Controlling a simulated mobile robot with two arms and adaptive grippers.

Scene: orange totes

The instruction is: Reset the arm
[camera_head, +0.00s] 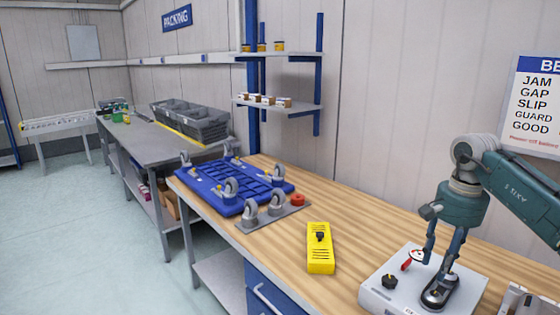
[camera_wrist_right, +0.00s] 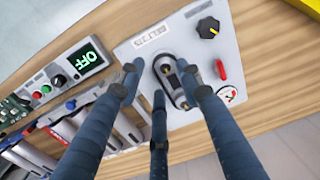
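My right gripper (camera_head: 438,272) comes in from the right on a teal arm, fingers pointing down over a white box (camera_head: 375,290) on the wooden bench. In the right wrist view my right gripper (camera_wrist_right: 165,84) has three blue fingers spread apart. They stand around a dark oval fitting (camera_wrist_right: 176,80) with a grey middle on the white box (camera_wrist_right: 135,50); I cannot tell whether they touch it. The box also carries a black knob (camera_wrist_right: 208,27), a red lever (camera_wrist_right: 221,70) and a round gauge (camera_wrist_right: 228,96). My left gripper is not in view.
A yellow block (camera_head: 320,262) and a blue caster platform (camera_head: 222,186) lie left of the box. A panel reading OFF (camera_wrist_right: 85,62) is beside the box in the wrist view. Shelves (camera_head: 278,103) stand behind. Bare bench (camera_head: 345,208) lies between platform and arm.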

